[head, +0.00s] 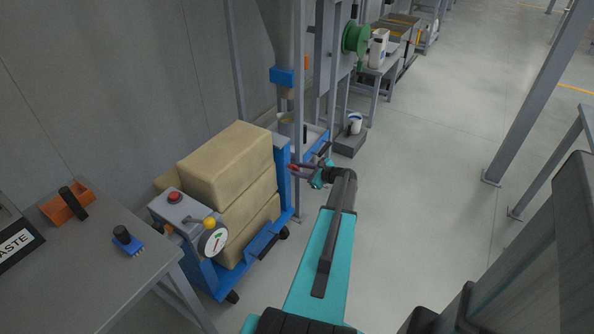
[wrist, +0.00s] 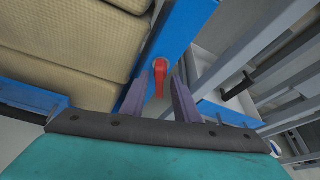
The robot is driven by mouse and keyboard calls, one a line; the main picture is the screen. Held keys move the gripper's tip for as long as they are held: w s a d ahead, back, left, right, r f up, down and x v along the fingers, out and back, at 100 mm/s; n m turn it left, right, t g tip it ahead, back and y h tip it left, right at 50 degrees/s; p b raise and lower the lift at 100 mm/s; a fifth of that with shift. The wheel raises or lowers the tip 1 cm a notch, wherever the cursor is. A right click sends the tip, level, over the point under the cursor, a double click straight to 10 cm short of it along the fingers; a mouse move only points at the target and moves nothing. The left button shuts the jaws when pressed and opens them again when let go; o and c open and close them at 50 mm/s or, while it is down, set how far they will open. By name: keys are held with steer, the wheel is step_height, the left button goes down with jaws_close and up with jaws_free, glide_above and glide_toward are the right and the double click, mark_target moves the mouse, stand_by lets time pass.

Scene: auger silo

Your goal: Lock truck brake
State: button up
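The truck is a blue cart (head: 282,160) loaded with stacked tan sacks (head: 228,163). A red brake lever (wrist: 161,80) is mounted on the truck's blue post (wrist: 182,36) in the wrist view. My gripper (wrist: 163,82) has its two purple fingers apart, with the red lever lying between them. I cannot tell whether either finger touches the lever. In the head view my gripper (head: 297,170) is at the right end of the truck, by the blue post, and the lever is hard to make out there.
A control box with a red button (head: 174,197), yellow knob and dial stands in front of the sacks. A grey table (head: 90,275) is at the lower left. Silo frame posts (head: 298,100) stand behind the truck. Open floor (head: 430,150) lies to the right.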

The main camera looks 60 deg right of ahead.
steer(key=v, duration=1.2)
steer(key=shift+f, duration=0.1)
